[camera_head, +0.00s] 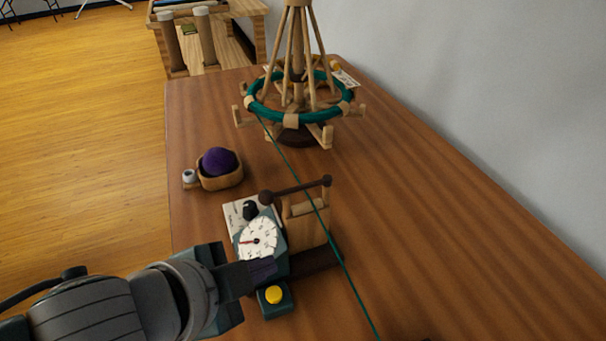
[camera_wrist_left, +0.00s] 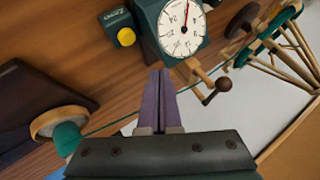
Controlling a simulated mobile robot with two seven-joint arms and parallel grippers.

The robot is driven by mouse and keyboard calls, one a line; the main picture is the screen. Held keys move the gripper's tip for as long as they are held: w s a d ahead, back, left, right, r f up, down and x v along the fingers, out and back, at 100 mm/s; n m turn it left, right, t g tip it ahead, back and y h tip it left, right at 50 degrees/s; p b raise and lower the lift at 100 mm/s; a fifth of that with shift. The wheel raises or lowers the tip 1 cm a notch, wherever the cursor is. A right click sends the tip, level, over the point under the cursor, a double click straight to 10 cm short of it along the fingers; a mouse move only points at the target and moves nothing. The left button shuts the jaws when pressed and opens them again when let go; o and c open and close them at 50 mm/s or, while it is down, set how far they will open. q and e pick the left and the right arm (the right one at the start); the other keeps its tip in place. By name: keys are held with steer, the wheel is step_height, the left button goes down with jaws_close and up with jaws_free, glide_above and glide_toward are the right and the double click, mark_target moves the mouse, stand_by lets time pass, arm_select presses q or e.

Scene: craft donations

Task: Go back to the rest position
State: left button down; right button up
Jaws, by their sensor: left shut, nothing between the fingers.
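My left gripper (camera_head: 262,269) comes in from the left in the head view, its fingertips in front of the lower edge of a dial device (camera_head: 257,241). In the left wrist view the gripper's purple fingers (camera_wrist_left: 160,78) are together with nothing between them, pointing toward the same dial device (camera_wrist_left: 181,27). I cannot tell whether the fingertips touch it. My right gripper is not in view.
A yellow button (camera_head: 274,294) sits beside the dial, and a wooden crank (camera_head: 297,188) behind it. A green thread runs across the table to a wooden swift (camera_head: 293,100). A purple yarn ball (camera_head: 219,161) lies in a wooden bowl. The table's right side is clear.

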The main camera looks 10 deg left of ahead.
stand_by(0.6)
arm_select(q)
steer(key=s+a+r+n+g+y+p, duration=0.2)
steer(key=s+a+r+n+p, duration=0.2)
steer(key=s+r+n, duration=0.3)
steer(key=s+a+r+n+g+y+p, duration=0.1)
steer(key=s+a+r+n+g+p, duration=0.25)
steer(key=s+r, duration=0.55)
step_height(320, 180, up, 39)
steer(key=p, duration=3.7)
steer(key=shift+w+f+p, duration=0.2)
steer(key=shift+w+p, duration=0.15)
steer(key=shift+p, duration=0.05)
steer(key=shift+n+t, duration=0.25)
